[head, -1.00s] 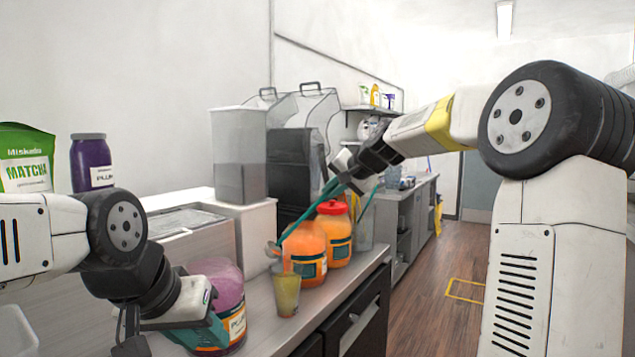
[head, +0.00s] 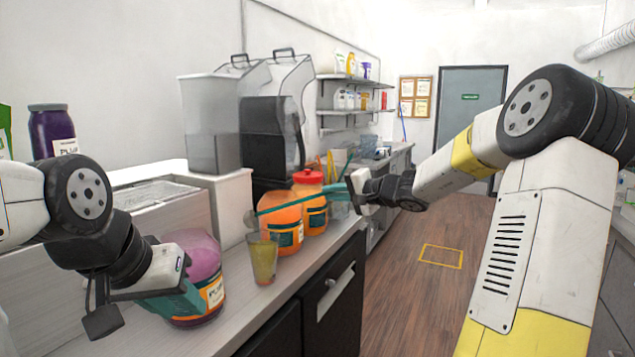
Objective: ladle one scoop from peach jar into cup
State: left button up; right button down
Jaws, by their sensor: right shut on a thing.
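A cup (head: 263,260) with yellow-green contents stands on the counter near its front edge. Behind it are two orange jars, an open-looking one (head: 279,229) and one with a red lid (head: 312,213); their labels are too small to read. My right gripper (head: 350,187) is shut on the handle of a teal ladle (head: 303,199). The ladle slopes gently down to the left, and its bowl end (head: 250,218) is just above and left of the cup's rim. I cannot tell what the bowl holds. My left gripper (head: 185,300) has its teal fingers beside a purple plum jar (head: 201,262).
A grey container (head: 213,130) and a black dispenser (head: 270,135) stand behind the jars. A dark purple jar (head: 52,130) stands at the far left. The counter's front edge runs close to the cup; open floor (head: 400,300) lies to the right.

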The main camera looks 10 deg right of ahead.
jog(key=shift+m+t+y, duration=0.5)
jog(key=shift+t+y, duration=0.1)
jog(key=shift+s+d+f, duration=0.1)
jog(key=shift+d+f, duration=0.15)
jog(key=shift+f, duration=0.4)
jog(key=shift+w+d+f, duration=0.1)
jog(key=shift+d+f, duration=0.15)
jog(key=shift+f, duration=0.4)
jog(key=shift+s+d+f, duration=0.1)
jog(key=shift+d+f, duration=0.15)
jog(key=shift+f, duration=0.4)
jog(key=shift+r, duration=0.15)
